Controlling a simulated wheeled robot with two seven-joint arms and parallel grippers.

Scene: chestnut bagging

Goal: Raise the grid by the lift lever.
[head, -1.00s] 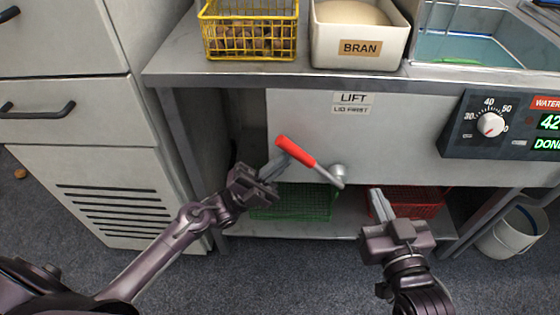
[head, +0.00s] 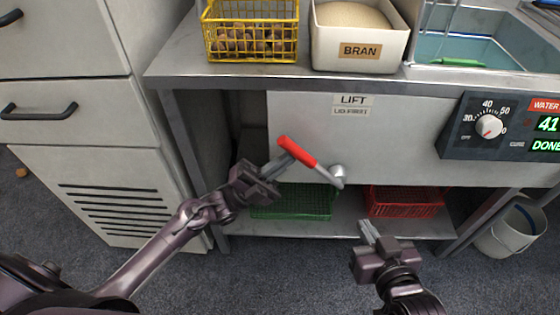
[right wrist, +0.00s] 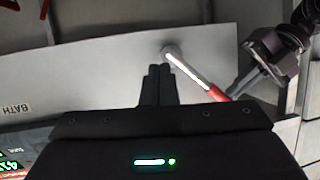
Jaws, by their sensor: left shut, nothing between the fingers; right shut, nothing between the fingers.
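The lift lever (head: 298,152) has a red grip and a silver shaft that runs down right to a round pivot on the front panel, under the LIFT label (head: 352,100). The lever also shows in the right wrist view (right wrist: 190,70). My left gripper (head: 285,160) is shut with its fingertips at the lower side of the red grip; I cannot tell whether they touch it. My right gripper (head: 366,228) is shut and empty, below and right of the pivot, apart from the lever.
A yellow wire basket of chestnuts (head: 250,32) and a BRAN tub (head: 358,36) stand on the counter. A control panel (head: 500,125) is at right. Green (head: 305,203) and red baskets (head: 405,201) sit on the lower shelf. A bucket (head: 510,230) stands at right.

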